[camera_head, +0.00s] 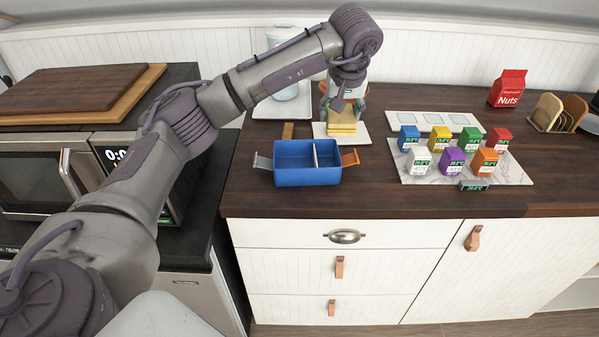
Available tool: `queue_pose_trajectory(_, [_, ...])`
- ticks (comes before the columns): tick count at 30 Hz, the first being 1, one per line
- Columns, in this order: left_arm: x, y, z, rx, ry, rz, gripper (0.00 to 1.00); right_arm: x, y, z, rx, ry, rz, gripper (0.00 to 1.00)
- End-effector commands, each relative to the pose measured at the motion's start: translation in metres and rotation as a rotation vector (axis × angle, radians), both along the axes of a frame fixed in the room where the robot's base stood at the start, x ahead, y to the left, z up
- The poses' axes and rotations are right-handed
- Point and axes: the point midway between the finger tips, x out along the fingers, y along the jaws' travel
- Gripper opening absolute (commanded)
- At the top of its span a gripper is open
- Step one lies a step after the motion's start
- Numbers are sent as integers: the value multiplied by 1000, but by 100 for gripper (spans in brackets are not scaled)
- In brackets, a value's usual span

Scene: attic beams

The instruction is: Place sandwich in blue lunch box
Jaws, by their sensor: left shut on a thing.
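The sandwich (342,127) is a pale yellow-tan block at a small white plate (359,139) on the dark wooden counter. My left gripper (342,112) points down from above and is shut on the sandwich; its fingers cover the upper part. I cannot tell whether the sandwich touches the plate. The blue lunch box (307,176) stands open in front and to the left of the plate, with a thin divider inside and orange and grey side flaps. My right gripper does not show.
Several small coloured cartons (453,160) stand on a marble board (515,172) to the right. Behind them is a white tray (433,119). A red Nuts bag (508,88) stands at the back right. A microwave (40,178) is at the left.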

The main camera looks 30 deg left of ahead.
Motion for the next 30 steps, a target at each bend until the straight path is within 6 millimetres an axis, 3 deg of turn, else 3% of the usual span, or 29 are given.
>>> queue_pose_trajectory(3, [-6, 24, -12, 2, 5, 6, 25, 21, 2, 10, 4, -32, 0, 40])
queue_pose_trajectory(6, [-12, 47, -25, 3, 5, 5, 25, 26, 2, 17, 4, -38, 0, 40])
queue_pose_trajectory(15, [-23, 100, -59, 2, 2, 2, 25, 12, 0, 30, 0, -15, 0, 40])
queue_pose_trajectory(20, [-25, 108, -68, 1, 2, -1, 25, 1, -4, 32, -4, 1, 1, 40])
queue_pose_trajectory(30, [-25, 108, -105, 1, 1, -1, 25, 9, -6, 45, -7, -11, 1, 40])
